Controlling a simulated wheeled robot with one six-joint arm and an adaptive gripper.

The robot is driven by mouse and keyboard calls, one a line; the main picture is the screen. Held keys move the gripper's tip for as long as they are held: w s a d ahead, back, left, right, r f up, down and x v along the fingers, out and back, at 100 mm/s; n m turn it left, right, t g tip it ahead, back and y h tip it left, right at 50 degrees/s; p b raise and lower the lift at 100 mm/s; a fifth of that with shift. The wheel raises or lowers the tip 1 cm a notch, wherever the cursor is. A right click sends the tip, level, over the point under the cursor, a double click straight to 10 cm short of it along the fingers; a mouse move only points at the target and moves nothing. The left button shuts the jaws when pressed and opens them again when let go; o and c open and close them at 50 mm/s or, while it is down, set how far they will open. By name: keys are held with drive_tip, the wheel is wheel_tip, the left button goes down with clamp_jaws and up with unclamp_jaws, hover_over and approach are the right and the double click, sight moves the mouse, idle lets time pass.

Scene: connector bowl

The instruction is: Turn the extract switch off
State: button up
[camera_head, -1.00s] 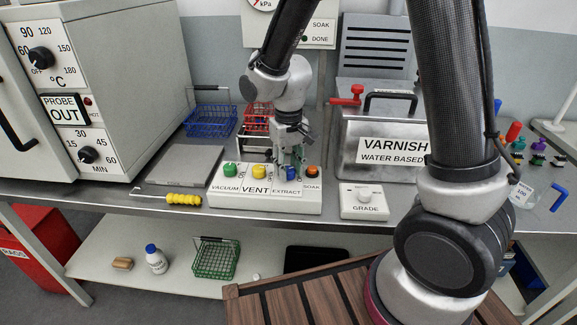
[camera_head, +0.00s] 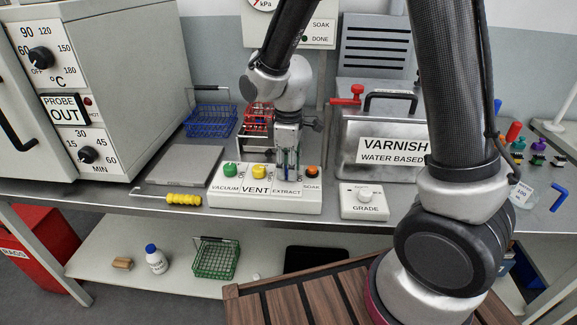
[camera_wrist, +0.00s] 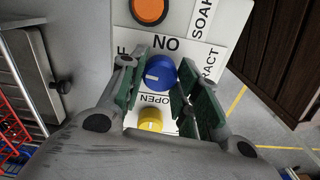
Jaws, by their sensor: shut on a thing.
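The extract switch is a blue round knob (camera_wrist: 159,71) with a short white mark on its face. In the wrist view the mark lies nearly level and points left, towards a partly hidden label ending in F; the label beyond the knob reads NO in the picture. My gripper (camera_wrist: 156,86) has its green-padded fingers on both sides of the knob, shut on it. In the head view my gripper (camera_head: 287,175) points down onto the white switch box (camera_head: 265,205) above the EXTRACT label (camera_head: 286,192). The fingers mostly hide the knob there.
Close beside are the yellow vent knob (camera_head: 259,171), orange soak button (camera_head: 312,171) and green vacuum knob (camera_head: 230,170). The grade box (camera_head: 363,203) and varnish tank (camera_head: 385,150) stand right. A red rack (camera_head: 255,125) is behind, and a yellow-handled tool (camera_head: 183,198) lies left.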

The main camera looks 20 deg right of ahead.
drive_tip(key=shift+n, duration=0.5)
idle(0.3)
drive_tip(key=o, duration=1)
wheel_tip(320, 180, up, 12)
